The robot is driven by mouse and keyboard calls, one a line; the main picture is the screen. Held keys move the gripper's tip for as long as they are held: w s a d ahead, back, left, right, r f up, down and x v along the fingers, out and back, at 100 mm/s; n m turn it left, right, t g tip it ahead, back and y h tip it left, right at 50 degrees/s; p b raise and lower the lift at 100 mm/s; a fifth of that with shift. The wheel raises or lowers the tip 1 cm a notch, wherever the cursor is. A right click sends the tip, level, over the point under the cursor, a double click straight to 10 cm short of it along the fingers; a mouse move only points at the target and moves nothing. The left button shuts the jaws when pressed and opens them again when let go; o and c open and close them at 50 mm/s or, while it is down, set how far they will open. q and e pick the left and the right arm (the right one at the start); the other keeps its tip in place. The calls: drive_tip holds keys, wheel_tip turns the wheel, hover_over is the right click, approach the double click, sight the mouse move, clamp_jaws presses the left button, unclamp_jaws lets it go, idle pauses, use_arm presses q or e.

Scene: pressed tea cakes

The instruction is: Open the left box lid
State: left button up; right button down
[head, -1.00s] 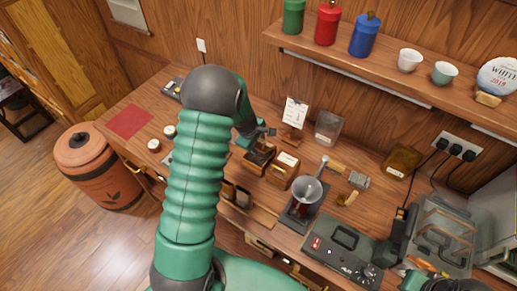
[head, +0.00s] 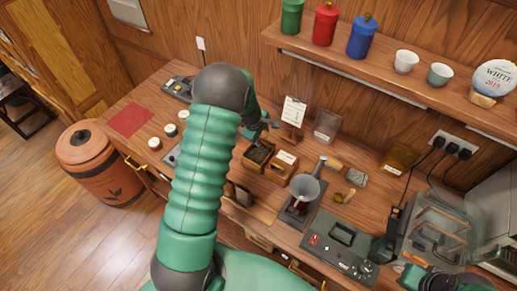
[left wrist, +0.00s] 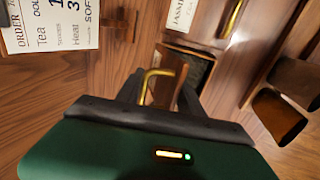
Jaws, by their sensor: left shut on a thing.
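The left box (head: 248,163) is a small wooden box on the counter, and its dark inside shows from above. In the left wrist view the box (left wrist: 208,58) also shows its dark inside, partly hidden behind the lid. My left gripper (head: 270,125) is above and behind the box. Its fingers (left wrist: 158,92) are shut on the brass handle (left wrist: 153,73) of the wooden lid (left wrist: 184,86). The lid is tilted and off the box's top; whether an edge still touches the box cannot be told. My right gripper's fingers do not show.
The right box (head: 278,172) stands close beside, with a label and its lid on. A card stand (head: 292,112) is behind. The shelf (head: 390,78) hangs above.

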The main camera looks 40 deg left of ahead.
use_arm(q)
drive_tip(key=shift+w+a+r+p, duration=0.1)
drive_tip(key=shift+w+r+p, duration=0.3)
drive_tip(key=shift+w+p, duration=0.15)
drive_tip(key=shift+w, duration=0.25)
drive_tip(key=shift+w+a, duration=0.1)
drive_tip(key=shift+c, duration=0.2)
drive_tip(key=shift+w+a+r+p, duration=0.15)
drive_tip(key=shift+w+p, duration=0.3)
drive_tip(key=shift+w, duration=0.3)
drive_tip(key=shift+o, duration=0.2)
drive_tip(key=shift+w, duration=0.35)
